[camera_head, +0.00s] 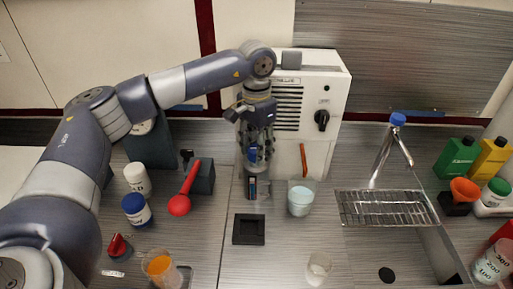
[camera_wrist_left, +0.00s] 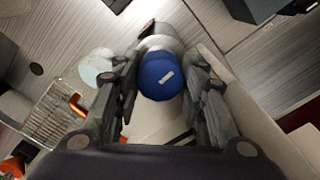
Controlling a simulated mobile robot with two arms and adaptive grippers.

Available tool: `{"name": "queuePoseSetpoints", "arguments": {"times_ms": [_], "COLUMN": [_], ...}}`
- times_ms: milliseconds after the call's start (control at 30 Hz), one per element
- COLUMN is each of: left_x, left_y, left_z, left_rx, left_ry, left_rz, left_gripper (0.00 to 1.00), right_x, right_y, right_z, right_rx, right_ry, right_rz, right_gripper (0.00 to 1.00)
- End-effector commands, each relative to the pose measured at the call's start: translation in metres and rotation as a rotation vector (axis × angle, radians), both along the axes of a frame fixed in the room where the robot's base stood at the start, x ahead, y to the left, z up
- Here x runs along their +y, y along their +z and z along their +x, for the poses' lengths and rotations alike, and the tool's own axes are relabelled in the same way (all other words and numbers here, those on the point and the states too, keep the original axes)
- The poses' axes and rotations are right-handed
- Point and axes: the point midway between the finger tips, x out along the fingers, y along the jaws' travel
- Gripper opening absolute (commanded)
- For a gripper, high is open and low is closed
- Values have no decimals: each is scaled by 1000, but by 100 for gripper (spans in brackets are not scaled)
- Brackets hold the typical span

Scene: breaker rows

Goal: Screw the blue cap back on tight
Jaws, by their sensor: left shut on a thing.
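My left gripper (camera_head: 254,160) points down in front of the white box and is shut on the blue cap (camera_head: 252,154). In the left wrist view the blue cap (camera_wrist_left: 160,76), with a small white mark on top, sits between the two fingers (camera_wrist_left: 163,88). A pale grey, rounded thing (camera_wrist_left: 161,42) shows just beyond the cap; I cannot tell whether the cap is seated on it. My right gripper is not in view.
A white box with a black knob (camera_head: 322,120) stands close behind the gripper. A pale blue cup (camera_head: 301,200) and a black square tray (camera_head: 249,229) are nearby. A wire rack (camera_head: 385,208) lies right.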

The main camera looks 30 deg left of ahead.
Motion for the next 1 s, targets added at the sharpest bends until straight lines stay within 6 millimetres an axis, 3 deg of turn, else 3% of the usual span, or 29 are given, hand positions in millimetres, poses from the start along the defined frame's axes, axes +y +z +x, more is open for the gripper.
{"name": "queuePoseSetpoints", "arguments": {"times_ms": [100,133,200,233,567,1000], "left_x": [0,0,0,0,0,0], "left_y": [0,-1,0,0,0,-1], "left_z": [0,0,0,0,0,0], "left_rx": [1,2,1,1,1,0], "left_ry": [2,2,3,3,20,538], "left_rz": [1,2,1,1,0,1], "left_gripper": [17,40,53,55,55,55], "right_x": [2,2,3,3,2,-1], "right_y": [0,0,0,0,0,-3], "right_z": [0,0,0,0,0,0], "right_rx": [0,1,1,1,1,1], "right_ry": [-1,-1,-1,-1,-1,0], "right_rz": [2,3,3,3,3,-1], "right_gripper": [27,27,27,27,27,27]}}
